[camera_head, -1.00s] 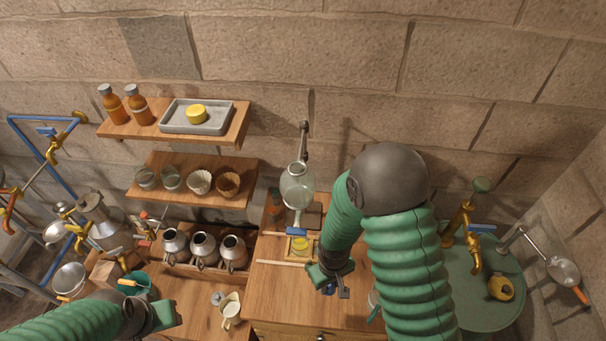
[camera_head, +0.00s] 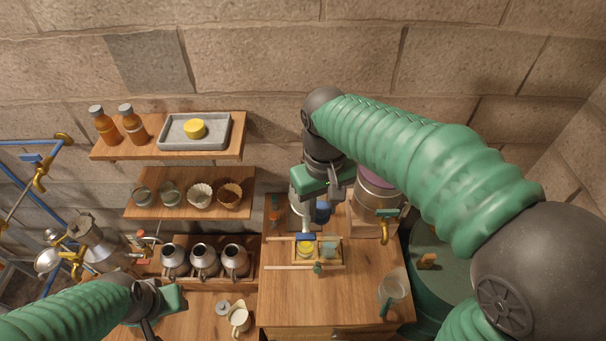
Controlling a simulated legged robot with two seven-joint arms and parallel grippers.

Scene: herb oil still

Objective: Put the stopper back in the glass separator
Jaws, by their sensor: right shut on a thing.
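The glass separator (camera_head: 298,207) stands against the wall over the wooden bench, a blue tap (camera_head: 304,237) at its lower end. Its top is hidden behind my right gripper. My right gripper (camera_head: 332,186) is at the upper part of the separator, overlapping it in the picture. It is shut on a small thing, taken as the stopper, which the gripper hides. I cannot tell whether it touches the separator's neck. My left gripper (camera_head: 163,312) is low at the left, away from the separator; whether its jaws are open is unclear.
A wooden tray (camera_head: 333,264) with a yellow-filled glass (camera_head: 305,250) sits below the tap. A metal vessel with a brass tap (camera_head: 383,212) stands close right of the separator. A glass jug (camera_head: 392,290) is at the bench's right. Shelves (camera_head: 190,212) flank the left.

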